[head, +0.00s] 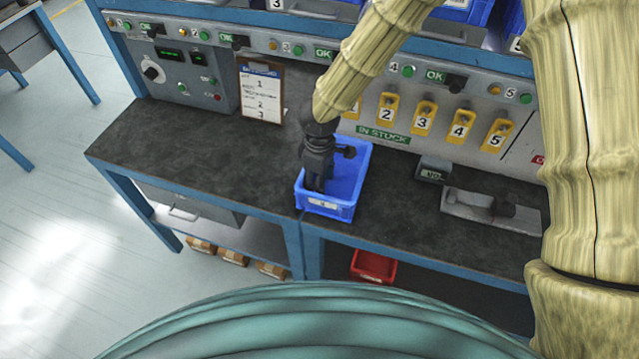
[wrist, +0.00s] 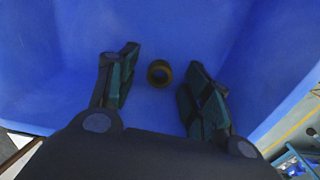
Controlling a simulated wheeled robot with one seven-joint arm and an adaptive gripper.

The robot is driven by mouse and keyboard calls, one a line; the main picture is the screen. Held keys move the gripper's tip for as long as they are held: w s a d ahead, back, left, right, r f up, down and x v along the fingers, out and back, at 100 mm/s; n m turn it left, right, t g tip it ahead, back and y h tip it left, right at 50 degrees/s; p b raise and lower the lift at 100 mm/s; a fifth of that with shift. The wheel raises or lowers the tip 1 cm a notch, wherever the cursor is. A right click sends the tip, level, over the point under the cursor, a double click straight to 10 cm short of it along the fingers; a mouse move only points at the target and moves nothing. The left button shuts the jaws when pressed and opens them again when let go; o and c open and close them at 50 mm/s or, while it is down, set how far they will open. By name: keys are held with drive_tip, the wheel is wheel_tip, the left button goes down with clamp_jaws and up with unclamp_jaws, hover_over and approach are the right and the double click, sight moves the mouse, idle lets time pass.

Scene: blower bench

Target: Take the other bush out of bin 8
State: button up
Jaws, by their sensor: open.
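A blue bin (head: 348,178) stands on the dark bench top near its front edge, with a white label on its front face. In the wrist view the bin's blue inside (wrist: 165,25) fills most of the picture. My gripper (head: 316,188) points down into the bin. In the wrist view my gripper (wrist: 158,90) is open, with the bush between and slightly beyond its fingertips, touching neither as far as I can tell. The bush is hidden in the head view.
A clipboard (head: 261,92) leans at the back of the bench. Yellow numbered tags (head: 422,117) hang on the back panel. A small grey display box (head: 433,170) and a metal fixture (head: 490,210) stand right of the bin. The bench left of the bin is clear. A red bin (head: 373,266) sits below.

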clamp_jaws()
idle(0.3)
